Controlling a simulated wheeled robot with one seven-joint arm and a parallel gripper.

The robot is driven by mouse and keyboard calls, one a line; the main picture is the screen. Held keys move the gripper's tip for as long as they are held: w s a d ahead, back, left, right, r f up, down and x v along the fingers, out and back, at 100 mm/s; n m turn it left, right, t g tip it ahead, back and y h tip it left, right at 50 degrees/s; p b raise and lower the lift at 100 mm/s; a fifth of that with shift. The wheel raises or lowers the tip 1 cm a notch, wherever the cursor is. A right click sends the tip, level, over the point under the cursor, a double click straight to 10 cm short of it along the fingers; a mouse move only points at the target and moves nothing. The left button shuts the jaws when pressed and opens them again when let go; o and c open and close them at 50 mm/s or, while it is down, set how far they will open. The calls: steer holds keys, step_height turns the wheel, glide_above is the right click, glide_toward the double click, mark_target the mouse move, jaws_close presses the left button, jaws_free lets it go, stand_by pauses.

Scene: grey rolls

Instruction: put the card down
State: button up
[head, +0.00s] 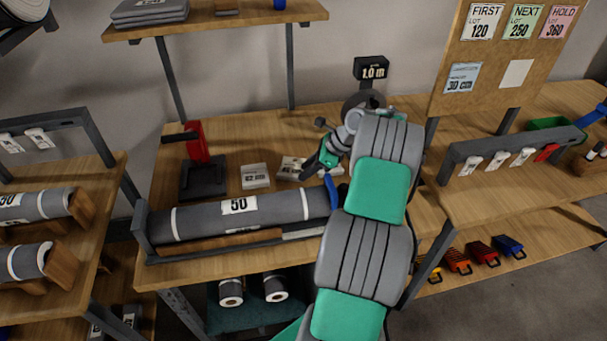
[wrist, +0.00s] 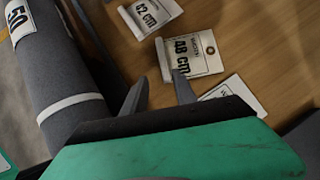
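My gripper (wrist: 160,80) points down over the wooden bench, its two fingers apart with bare wood between them. A white card reading 48 cm (wrist: 203,55), with a ringed hole, lies just beyond the fingertips. The right finger overlaps its near edge; I cannot tell whether they touch. A card reading 42 cm (wrist: 150,14) lies farther off, and another white card (wrist: 236,88) is partly hidden by my gripper at right. In the head view my gripper (head: 308,173) is beside a white card (head: 291,167), with another card (head: 254,176) to its left.
A grey roll labelled 50 (head: 245,213) lies in a cradle along the bench front, close to my gripper. A red-handled press (head: 200,155) stands at the back left. Bare bench (head: 245,125) shows behind the cards.

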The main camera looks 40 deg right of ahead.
steer(key=p+v, duration=0.1)
steer(key=v, duration=0.7)
steer(key=w+a+r+n+h, duration=0.1)
steer(key=a+r+n, duration=0.25)
steer(key=a, duration=0.35)
steer(key=w+a+r+n+g, duration=0.1)
steer(key=w+a+r+n, duration=0.1)
steer(key=a+n, duration=0.35)
steer(key=w+a+r+n+h, duration=0.1)
steer(key=a+r+n, duration=0.15)
steer(key=a, duration=0.55)
steer(key=s+a+r+n+g+h, duration=0.1)
steer(key=s+a+r+n+h, duration=0.1)
steer(key=s+a+n, duration=0.8)
steer(key=s+a+f+n+h, duration=0.1)
steer(key=s+a+f+n, duration=0.1)
steer(key=s+a+n, duration=0.2)
steer(key=s+n, duration=0.2)
steer(key=s, duration=0.2)
steer(key=shift+a+f, duration=0.2)
steer(key=shift+f, duration=0.1)
steer(key=shift+w, duration=0.15)
